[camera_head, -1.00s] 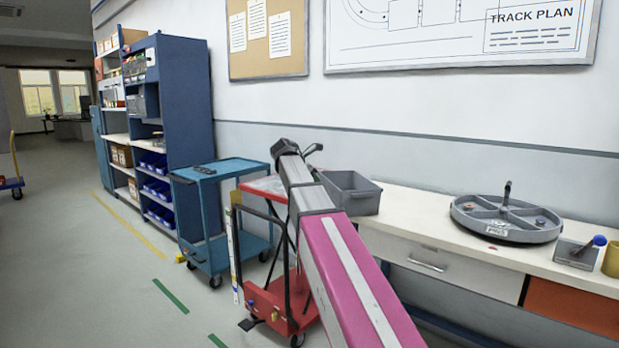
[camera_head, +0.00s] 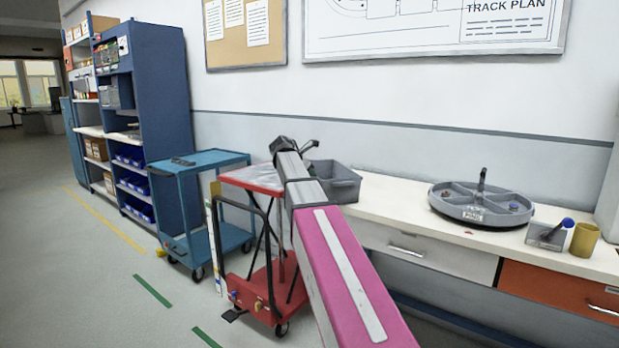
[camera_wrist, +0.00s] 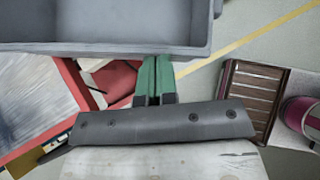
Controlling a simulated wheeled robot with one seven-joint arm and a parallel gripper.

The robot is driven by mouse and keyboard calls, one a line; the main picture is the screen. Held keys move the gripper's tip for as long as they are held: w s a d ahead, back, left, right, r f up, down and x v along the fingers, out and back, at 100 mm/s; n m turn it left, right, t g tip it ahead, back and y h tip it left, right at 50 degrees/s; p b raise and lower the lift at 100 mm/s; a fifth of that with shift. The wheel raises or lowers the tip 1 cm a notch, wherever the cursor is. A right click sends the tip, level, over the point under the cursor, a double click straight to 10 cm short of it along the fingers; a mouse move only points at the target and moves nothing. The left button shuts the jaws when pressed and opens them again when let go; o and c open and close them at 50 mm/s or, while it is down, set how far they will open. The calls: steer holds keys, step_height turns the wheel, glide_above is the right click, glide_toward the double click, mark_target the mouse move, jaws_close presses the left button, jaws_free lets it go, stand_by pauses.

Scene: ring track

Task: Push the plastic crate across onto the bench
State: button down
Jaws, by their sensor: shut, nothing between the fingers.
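The grey plastic crate (camera_head: 338,186) is in the head view, behind my arm, at the left end of the white bench (camera_head: 400,212). My arm hides its left part and what lies under it. The red lift cart (camera_head: 252,178) stands just left of the bench end. In the wrist view the crate (camera_wrist: 100,48) fills the top left, its wall across the view. My gripper (camera_wrist: 153,62) is shut and empty, its green fingertips right at the crate's wall. I cannot tell whether they touch. The cart's red top (camera_wrist: 80,95) shows on the left.
A round grey divided tray (camera_head: 465,212), a small grey holder with a blue-knobbed tool (camera_head: 548,236) and a yellow cup (camera_head: 585,238) stand farther right on the bench. A blue trolley (camera_head: 200,165) and shelves (camera_head: 150,100) are left. The bench between crate and tray is clear.

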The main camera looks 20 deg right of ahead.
mark_target(339, 183)
steer(key=w+d, duration=0.2)
steer(key=d, duration=0.5)
steer(key=shift+w, duration=0.1)
